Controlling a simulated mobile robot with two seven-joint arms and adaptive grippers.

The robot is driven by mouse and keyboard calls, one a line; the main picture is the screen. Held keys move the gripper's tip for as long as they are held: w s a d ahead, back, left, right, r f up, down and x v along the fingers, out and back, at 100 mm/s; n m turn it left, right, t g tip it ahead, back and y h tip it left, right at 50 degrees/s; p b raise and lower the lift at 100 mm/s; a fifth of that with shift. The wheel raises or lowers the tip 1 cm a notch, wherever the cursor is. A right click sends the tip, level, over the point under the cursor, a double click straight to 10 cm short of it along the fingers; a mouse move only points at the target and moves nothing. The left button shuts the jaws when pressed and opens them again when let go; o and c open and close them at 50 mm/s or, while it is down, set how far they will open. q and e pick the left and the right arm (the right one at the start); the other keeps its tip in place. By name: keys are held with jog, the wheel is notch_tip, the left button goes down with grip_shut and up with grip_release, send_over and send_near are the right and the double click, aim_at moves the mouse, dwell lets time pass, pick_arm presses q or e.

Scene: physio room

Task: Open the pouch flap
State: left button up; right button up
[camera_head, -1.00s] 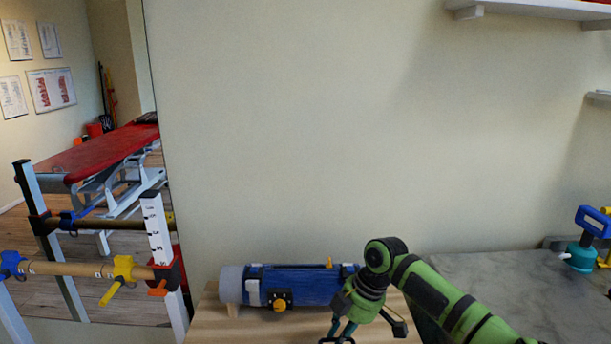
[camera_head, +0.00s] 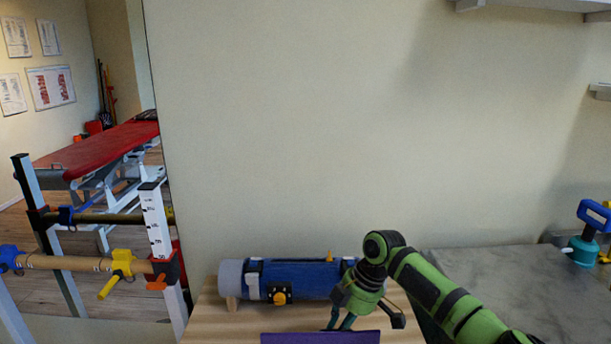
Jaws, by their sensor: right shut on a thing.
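A flat purple panel, seemingly the pouch flap (camera_head: 310,338), shows at the bottom edge of the head view. Only its upper strip is in the picture; the rest of the pouch is out of view. My right gripper (camera_head: 339,324) points down at the flap's upper edge, with its fingers close together and shut on the flap. The fingertips are partly hidden by the purple panel. My left gripper is not in view.
A blue cylinder (camera_head: 305,280) with grey end and yellow knob lies on the wooden top (camera_head: 208,322) just behind my right gripper. A grey counter (camera_head: 490,285) is at right, with a teal and blue device (camera_head: 588,235). A wall stands behind.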

jog(key=o, duration=0.4)
jog(key=shift+r, duration=0.15)
notch_tip(320, 180, up, 9)
jog(key=p, duration=0.8)
dwell(0.4)
jog(key=shift+s+f, duration=0.1)
jog(key=shift+f, duration=0.1)
